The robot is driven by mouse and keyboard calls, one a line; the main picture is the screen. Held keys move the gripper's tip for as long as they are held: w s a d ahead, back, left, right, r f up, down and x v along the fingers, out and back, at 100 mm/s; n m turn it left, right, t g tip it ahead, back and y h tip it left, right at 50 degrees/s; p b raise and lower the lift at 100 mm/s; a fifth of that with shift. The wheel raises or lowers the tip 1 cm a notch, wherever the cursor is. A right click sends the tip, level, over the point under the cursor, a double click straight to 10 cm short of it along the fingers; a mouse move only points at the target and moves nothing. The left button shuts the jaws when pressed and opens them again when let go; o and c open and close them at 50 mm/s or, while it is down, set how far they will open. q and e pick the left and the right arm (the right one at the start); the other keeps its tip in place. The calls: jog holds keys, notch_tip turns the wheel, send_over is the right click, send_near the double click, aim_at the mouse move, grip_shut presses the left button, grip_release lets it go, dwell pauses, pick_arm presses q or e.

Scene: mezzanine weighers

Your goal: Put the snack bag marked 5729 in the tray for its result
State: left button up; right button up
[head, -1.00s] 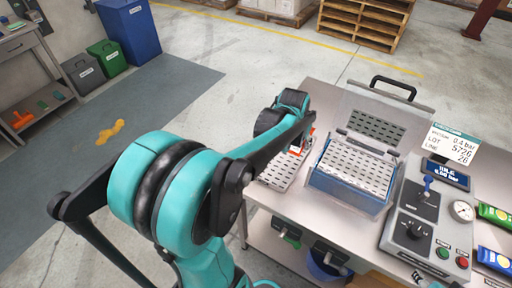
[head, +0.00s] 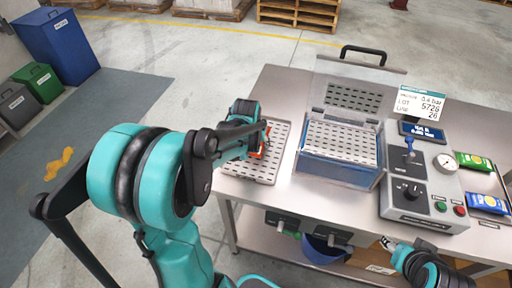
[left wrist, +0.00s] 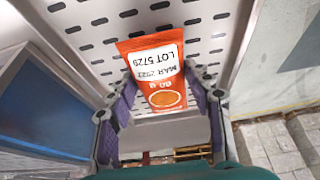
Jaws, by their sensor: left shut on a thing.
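My left gripper (left wrist: 163,110) is shut on an orange snack bag (left wrist: 155,75) with a white label reading LOT 5729. In the left wrist view the bag is upright between the fingers, in front of a grey slotted tray (left wrist: 205,60). In the head view the orange bag (head: 265,142) shows partly behind my left gripper (head: 258,140), over the slotted tray (head: 245,172) at the table's left end. I cannot tell whether the bag touches the tray. My right gripper (head: 390,242) is low at the table's front edge; its fingers are too small to read.
A clear-walled blue chamber (head: 335,172) with its lid raised stands right of the slotted tray. Beyond are a control box (head: 425,190), a lot card (head: 420,103) and another tray (head: 487,225) with green (head: 473,161) and blue (head: 487,203) bags. A blue bin (head: 325,252) sits below.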

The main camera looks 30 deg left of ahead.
pick_arm(q)
jog(key=shift+f, duration=0.75)
jog(key=o, duration=1.1)
jog(key=shift+f, duration=0.1)
